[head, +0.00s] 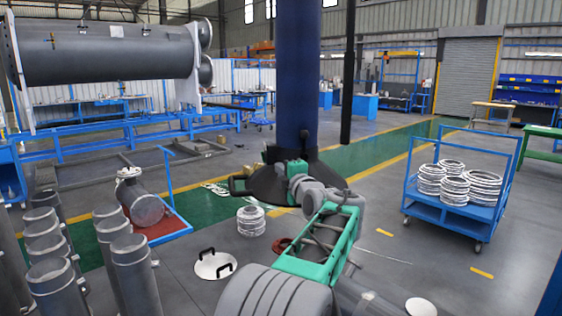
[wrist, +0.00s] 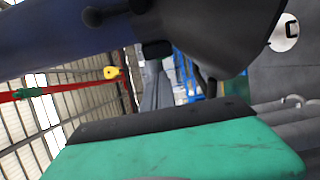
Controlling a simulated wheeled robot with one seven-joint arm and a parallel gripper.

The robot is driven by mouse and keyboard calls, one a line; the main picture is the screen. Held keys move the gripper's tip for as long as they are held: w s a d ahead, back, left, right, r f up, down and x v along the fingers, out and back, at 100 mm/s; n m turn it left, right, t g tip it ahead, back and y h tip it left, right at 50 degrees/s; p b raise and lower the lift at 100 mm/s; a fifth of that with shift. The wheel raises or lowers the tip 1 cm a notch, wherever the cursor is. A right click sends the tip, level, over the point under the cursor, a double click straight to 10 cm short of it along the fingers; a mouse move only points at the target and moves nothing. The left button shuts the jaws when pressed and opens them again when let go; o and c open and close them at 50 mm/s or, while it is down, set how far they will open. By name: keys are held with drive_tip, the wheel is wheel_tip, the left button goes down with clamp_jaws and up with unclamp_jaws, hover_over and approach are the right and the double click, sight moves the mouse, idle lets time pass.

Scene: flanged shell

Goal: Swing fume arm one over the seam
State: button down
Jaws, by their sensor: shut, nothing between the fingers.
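A thick blue tube (head: 297,75) with a wide dark hood (head: 265,186) at its lower end, apparently the fume arm, hangs upright in the middle of the head view. In the wrist view the blue tube (wrist: 50,42) and dark hood (wrist: 205,38) fill the top. My gripper (wrist: 157,50) is shut and empty, its fingertips by the hood; I cannot tell whether they touch it. In the head view my arm reaches to the hood and the fingertips are not clear. A large dark grey flanged shell (head: 120,52) lies horizontally at the upper left; I cannot make out a seam.
Several grey pipes (head: 133,270) stand at the lower left. A flanged pipe piece (head: 138,200) sits on a blue-handled cart. A blue trolley (head: 450,212) with wire coils stands right. A coil stack (head: 251,221) and a white disc (head: 215,265) lie on the floor.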

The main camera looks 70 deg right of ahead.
sight(281, 159)
drive_tip(key=p+x, duration=0.1)
drive_tip(key=x, duration=0.1)
drive_tip(key=p+x, duration=0.1)
drive_tip(key=x, duration=0.2)
drive_tip(key=p+x, duration=0.1)
drive_tip(key=x, duration=0.1)
drive_tip(key=shift+w+d+r, duration=0.2)
drive_tip(key=shift+w+r, duration=0.05)
drive_tip(key=d+p, duration=0.1)
drive_tip(key=s+d, duration=0.1)
drive_tip(key=d+p, duration=0.1)
drive_tip(key=d, duration=0.1)
drive_tip(key=shift+s+f+p, duration=0.15)
drive_tip(key=shift+s+p, duration=0.2)
drive_tip(key=shift+s, duration=0.05)
drive_tip(key=shift+w+f, duration=0.1)
